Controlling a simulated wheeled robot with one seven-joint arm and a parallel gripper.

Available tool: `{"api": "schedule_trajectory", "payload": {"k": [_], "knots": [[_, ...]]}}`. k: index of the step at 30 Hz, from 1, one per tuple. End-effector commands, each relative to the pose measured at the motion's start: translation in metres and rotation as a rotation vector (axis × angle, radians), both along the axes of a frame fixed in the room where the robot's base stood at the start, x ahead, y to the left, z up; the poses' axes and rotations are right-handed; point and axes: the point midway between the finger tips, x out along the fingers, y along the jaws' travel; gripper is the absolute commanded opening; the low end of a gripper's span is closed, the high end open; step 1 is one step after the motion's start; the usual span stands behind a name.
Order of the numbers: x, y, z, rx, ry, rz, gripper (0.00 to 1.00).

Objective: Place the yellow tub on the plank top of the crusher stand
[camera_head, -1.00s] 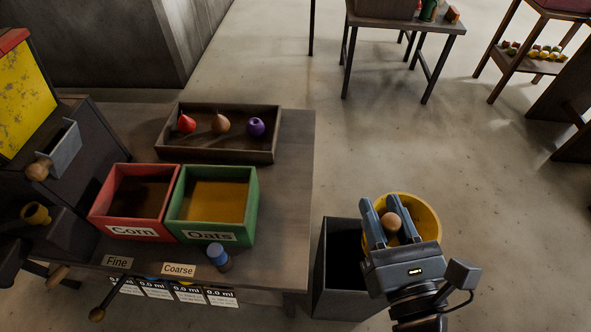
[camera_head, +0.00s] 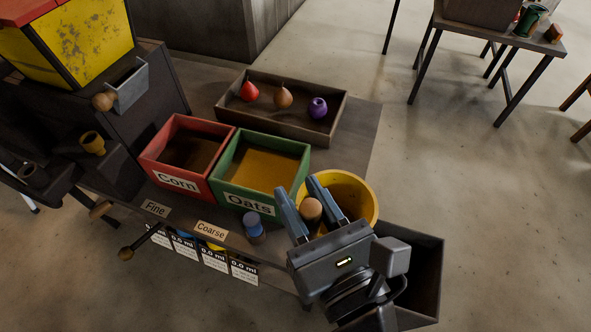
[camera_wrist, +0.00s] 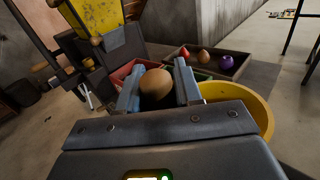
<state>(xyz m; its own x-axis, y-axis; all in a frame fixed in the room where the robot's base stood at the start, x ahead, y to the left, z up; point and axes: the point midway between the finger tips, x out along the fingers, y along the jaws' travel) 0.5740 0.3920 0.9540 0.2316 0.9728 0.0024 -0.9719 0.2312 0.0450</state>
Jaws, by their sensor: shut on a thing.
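The yellow tub (camera_head: 362,194) hangs from my gripper (camera_head: 302,198), which is shut on its round wooden knob (camera_head: 311,209). The tub overlaps the right front part of the plank top (camera_head: 345,143) in the head view; I cannot tell whether it touches it. My gripper hides part of the tub. In the wrist view the tub (camera_wrist: 257,104) shows to the right, behind my gripper. The crusher (camera_head: 75,48), with a scuffed yellow hopper, stands at the left end of the planks.
A red Corn box (camera_head: 178,181) and green Oats box (camera_head: 250,201) stand left of the tub. A tray (camera_head: 335,112) with several small objects lies behind. A blue-topped piece (camera_head: 254,224) is at the front edge. A dark open bin (camera_head: 425,270) stands at right.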

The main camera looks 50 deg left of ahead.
Motion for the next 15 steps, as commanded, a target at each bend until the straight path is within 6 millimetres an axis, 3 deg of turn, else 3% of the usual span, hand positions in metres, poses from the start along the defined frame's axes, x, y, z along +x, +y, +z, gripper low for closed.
{"api": "schedule_trajectory", "payload": {"k": [9, 15], "knots": [[0.043, 0.045, -0.037, 0.003, -0.001, 0.001, 0.0], [0.062, 0.064, -0.053, 0.003, -0.001, 0.0, 0.0]]}}
